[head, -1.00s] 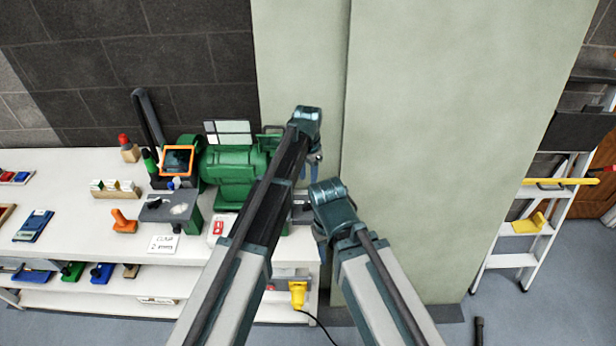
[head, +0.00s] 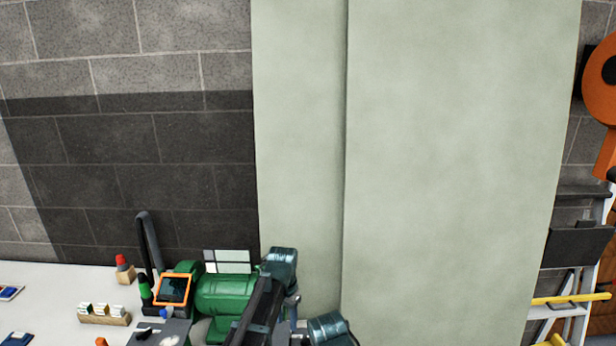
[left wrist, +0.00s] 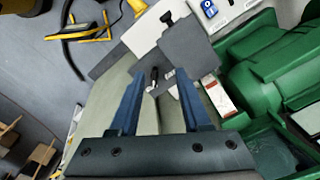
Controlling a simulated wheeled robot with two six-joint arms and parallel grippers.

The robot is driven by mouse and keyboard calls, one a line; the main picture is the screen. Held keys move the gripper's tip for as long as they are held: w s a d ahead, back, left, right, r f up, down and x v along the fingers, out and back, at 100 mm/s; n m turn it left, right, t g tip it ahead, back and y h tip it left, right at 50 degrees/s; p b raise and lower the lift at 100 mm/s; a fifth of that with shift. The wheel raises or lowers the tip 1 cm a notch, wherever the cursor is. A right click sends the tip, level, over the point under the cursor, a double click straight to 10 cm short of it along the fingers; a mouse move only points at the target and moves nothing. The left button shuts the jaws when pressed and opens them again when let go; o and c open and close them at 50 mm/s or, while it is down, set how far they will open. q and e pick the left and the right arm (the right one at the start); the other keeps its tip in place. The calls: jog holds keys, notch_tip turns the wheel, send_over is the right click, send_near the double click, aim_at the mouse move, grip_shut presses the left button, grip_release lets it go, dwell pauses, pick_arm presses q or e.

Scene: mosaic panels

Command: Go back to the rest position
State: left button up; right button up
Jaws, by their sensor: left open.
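My left arm rises from the bottom of the head view, and its bent joint stands in front of the right end of a green machine (head: 225,293). Only a small part of my left gripper (head: 294,308) shows beside that arm. In the left wrist view my left gripper (left wrist: 158,82) has its two blue fingers apart, with nothing held between them. The green machine (left wrist: 275,75) is to the right of the fingers there. Of my right arm only the top of a joint shows at the bottom edge of the head view; its gripper is hidden or out of frame.
A white bench (head: 50,290) at the lower left bears the machine, an orange-framed screen (head: 173,289) and a small wooden rack (head: 104,314). A pale green panel (head: 450,150) stands behind my arms. A ladder (head: 570,285) is at the right.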

pick_arm(q)
jog(key=s+a+n, duration=0.3)
jog(key=s+a, duration=0.3)
jog(key=s, duration=0.2)
jog(key=s+a+n, duration=0.4)
jog(key=s+a, duration=0.1)
jog(key=s, duration=0.4)
jog(key=s+d+f+m+y+b, duration=0.1)
jog(key=s+d+f+m+b, duration=0.3)
jog(key=d+f+b, duration=0.6)
jog(key=shift+s+d+f+b, duration=0.4)
jog(key=shift+d+b, duration=0.1)
jog(key=shift+d, duration=0.05)
jog(key=shift+c, duration=0.2)
